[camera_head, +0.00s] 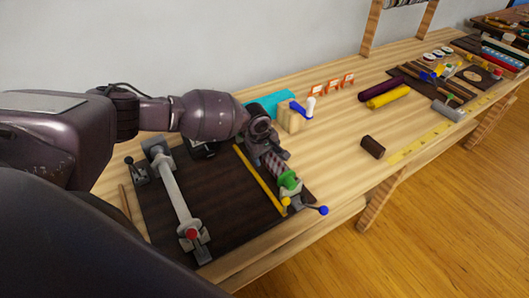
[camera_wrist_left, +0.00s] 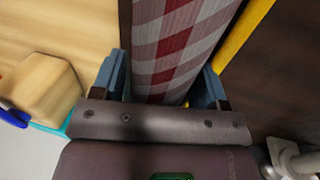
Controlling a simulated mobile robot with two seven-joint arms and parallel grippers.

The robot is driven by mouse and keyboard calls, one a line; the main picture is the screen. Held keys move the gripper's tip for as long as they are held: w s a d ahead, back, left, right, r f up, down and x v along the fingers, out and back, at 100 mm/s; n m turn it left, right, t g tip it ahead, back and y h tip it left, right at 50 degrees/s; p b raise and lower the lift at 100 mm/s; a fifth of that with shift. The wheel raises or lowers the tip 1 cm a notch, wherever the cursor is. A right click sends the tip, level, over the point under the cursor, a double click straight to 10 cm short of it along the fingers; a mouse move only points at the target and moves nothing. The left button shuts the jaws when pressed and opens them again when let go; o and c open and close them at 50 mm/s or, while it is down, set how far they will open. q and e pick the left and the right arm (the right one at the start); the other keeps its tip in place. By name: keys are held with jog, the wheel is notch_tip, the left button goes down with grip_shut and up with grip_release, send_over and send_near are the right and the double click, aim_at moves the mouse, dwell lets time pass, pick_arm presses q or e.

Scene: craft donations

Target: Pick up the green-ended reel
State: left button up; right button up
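The green-ended reel (camera_head: 274,164) lies at the right side of the dark board, its green end (camera_head: 288,181) toward the front edge. In the left wrist view, its red-and-white checked roll (camera_wrist_left: 180,40) runs up between the fingers. My left gripper (camera_head: 262,138) reaches down over its far part. In the left wrist view, the two fingers of the left gripper (camera_wrist_left: 162,80) stand on either side of the roll, close to its edges. Whether they press on it, I cannot tell. My right gripper is not in view.
A pale bar with a red end (camera_head: 176,190) lies on the dark board (camera_head: 226,212). A yellow strip (camera_head: 258,177) runs beside the reel, and a blue-knobbed lever (camera_head: 322,210) stands by its near end. A wooden block (camera_head: 291,118) stands behind. The table to the right is partly clear.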

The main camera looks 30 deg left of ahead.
pick_arm(q)
jog(key=c, duration=0.8)
jog(key=shift+o, duration=0.2)
